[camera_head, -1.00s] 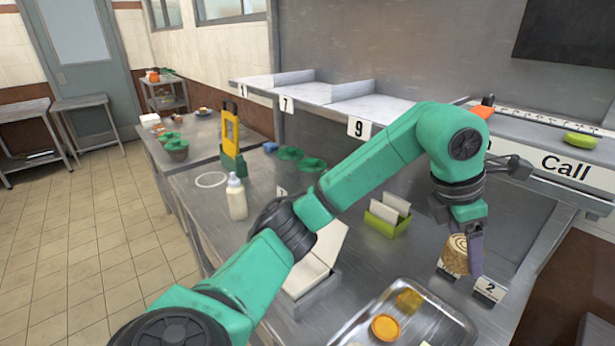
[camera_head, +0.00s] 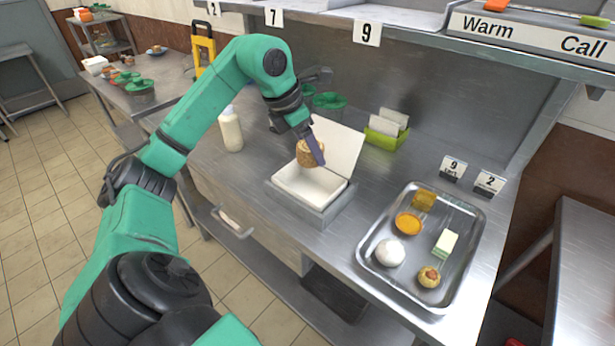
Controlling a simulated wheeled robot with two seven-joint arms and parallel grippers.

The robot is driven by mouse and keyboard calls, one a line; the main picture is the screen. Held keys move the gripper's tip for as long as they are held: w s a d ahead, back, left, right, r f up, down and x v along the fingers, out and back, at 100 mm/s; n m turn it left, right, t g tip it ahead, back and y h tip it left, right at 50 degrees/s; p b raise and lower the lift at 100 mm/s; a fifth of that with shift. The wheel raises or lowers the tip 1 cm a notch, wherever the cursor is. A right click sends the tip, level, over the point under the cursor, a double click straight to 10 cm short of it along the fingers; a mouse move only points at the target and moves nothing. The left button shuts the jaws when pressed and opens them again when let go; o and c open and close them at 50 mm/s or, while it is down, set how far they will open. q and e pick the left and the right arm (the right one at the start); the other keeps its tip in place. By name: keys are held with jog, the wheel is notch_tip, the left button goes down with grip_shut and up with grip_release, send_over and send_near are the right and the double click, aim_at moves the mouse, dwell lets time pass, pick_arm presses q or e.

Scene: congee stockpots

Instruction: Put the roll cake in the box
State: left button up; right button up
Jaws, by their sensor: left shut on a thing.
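The roll cake (camera_head: 308,154) is a short brown cylinder. My left gripper (camera_head: 315,147) is shut on it and holds it over the back part of the open white box (camera_head: 300,184). The box's lid (camera_head: 338,146) stands raised at its back right. The box sits on a grey metal block (camera_head: 318,215) on the counter. The box's visible inside looks empty; the part behind the cake is hidden. My right gripper is not in view.
A metal tray (camera_head: 372,262) with several foods lies at the right. A white bottle (camera_head: 231,130) stands left of the box. A green holder with cards (camera_head: 381,139) and number signs (camera_head: 488,183) stand behind. Bare counter lies between box and tray.

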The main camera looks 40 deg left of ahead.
aim_at(314, 194)
pick_arm(q)
notch_tip(314, 194, down, 11)
jog(key=shift+s+f+b, duration=0.1)
jog(key=shift+b, duration=0.25)
jog(key=shift+a+f, duration=0.1)
jog(key=shift+f, duration=0.15)
jog(key=o, duration=1.3)
jog(key=shift+r, duration=0.4)
jog(key=b+v, duration=0.1)
jog(key=v, duration=1)
jog(key=shift+s+r, duration=0.2)
jog(key=shift+r, duration=0.1)
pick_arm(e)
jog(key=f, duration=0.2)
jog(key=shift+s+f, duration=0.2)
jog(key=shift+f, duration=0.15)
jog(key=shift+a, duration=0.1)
